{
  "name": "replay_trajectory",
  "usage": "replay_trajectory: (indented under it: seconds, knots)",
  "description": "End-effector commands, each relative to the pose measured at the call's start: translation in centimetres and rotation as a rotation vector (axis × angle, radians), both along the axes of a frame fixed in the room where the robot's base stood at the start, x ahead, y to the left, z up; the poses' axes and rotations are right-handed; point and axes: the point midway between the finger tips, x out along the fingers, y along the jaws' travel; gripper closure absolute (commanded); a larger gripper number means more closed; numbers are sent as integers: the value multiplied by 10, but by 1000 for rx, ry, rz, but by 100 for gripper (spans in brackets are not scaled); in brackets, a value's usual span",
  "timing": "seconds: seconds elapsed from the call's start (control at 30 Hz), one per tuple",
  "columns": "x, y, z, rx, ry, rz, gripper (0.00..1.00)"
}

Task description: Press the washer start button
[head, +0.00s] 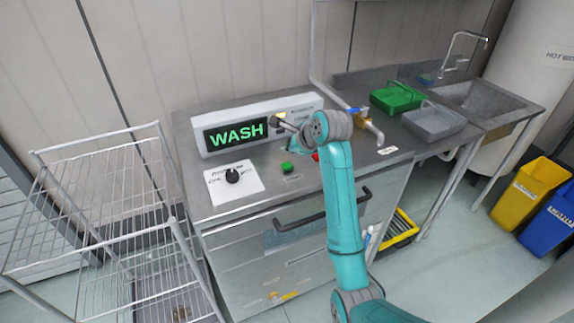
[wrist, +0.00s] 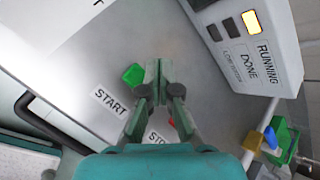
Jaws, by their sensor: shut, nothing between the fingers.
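The washer start button is green and sits on the steel top (head: 287,168), in front of the display box. In the wrist view the green start button (wrist: 133,74) shows just left of the fingertips, above the START label (wrist: 110,102). My gripper (wrist: 158,68) is shut and empty, its fingers pointing at the top beside the button; I cannot tell if they touch anything. In the head view my wrist hides part of the gripper. The display (head: 236,135) reads WASH in green. The RUNNING lamp (wrist: 250,22) is lit yellow.
A red stop button (head: 316,156) lies right of the start button, partly hidden. A dial (head: 232,176) is on the left. A wire rack (head: 105,190) stands left.

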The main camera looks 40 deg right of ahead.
Motion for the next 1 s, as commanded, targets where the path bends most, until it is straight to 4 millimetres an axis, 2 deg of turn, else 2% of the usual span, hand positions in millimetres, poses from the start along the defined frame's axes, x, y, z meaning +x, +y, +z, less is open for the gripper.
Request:
replay_trajectory:
  seconds: [0.23,1.0]
  knots:
    - [0,0,17,0,0,0,100]
    - [0,0,17,0,1,0,100]
